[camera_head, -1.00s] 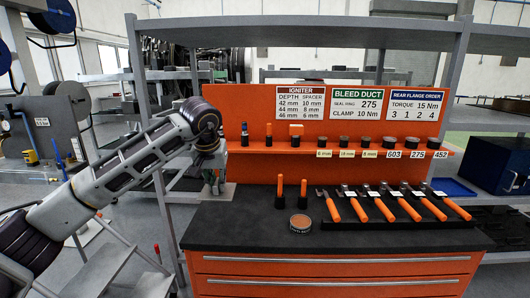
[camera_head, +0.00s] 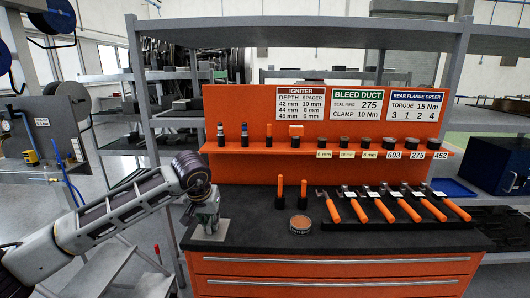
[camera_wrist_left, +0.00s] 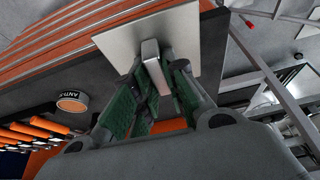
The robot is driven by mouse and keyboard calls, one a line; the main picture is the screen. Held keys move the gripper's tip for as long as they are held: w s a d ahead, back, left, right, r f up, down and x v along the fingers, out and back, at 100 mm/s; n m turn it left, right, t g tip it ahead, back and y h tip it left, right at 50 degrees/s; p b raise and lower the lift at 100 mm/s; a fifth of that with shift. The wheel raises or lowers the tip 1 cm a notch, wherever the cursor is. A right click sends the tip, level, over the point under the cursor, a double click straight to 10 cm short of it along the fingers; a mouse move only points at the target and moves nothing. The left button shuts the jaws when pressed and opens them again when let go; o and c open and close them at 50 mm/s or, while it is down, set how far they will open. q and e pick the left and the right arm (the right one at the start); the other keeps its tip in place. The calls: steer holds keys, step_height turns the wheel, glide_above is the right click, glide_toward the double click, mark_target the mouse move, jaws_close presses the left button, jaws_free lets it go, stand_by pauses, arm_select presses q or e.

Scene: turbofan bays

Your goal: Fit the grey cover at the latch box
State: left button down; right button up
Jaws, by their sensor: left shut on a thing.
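My left gripper (camera_head: 207,207) is at the left end of the dark worktop, pointing down. It is shut on the grey cover (camera_head: 208,232), a flat, light grey square plate, which lies below the fingers over the worktop. In the left wrist view the gripper (camera_wrist_left: 158,80) has its green-padded fingers on either side of the upright grip tab of the cover (camera_wrist_left: 118,42). I cannot tell whether the plate touches the worktop. I cannot make out the latch box in either view. My right gripper is not in view.
The worktop (camera_head: 250,238) tops an orange drawer cabinet (camera_head: 335,265). A round tin (camera_head: 300,224), two upright orange-handled tools (camera_head: 280,192) and a row of orange-handled wrenches (camera_head: 380,207) stand right of the gripper. An orange shelf (camera_head: 345,150) and a grey rack post (camera_head: 150,130) are close.

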arm_select(q)
steer(key=s+a+f, duration=0.2)
steer(key=s+f, duration=0.2)
steer(key=f, duration=0.4)
steer(key=s+a+f, duration=0.3)
steer(key=s+f, duration=0.1)
steer(key=f, duration=0.4)
steer(key=shift+a+f+n, duration=0.15)
steer(key=shift+f+n, duration=0.15)
steer(key=shift+f, duration=0.05)
steer(key=shift+a, duration=0.1)
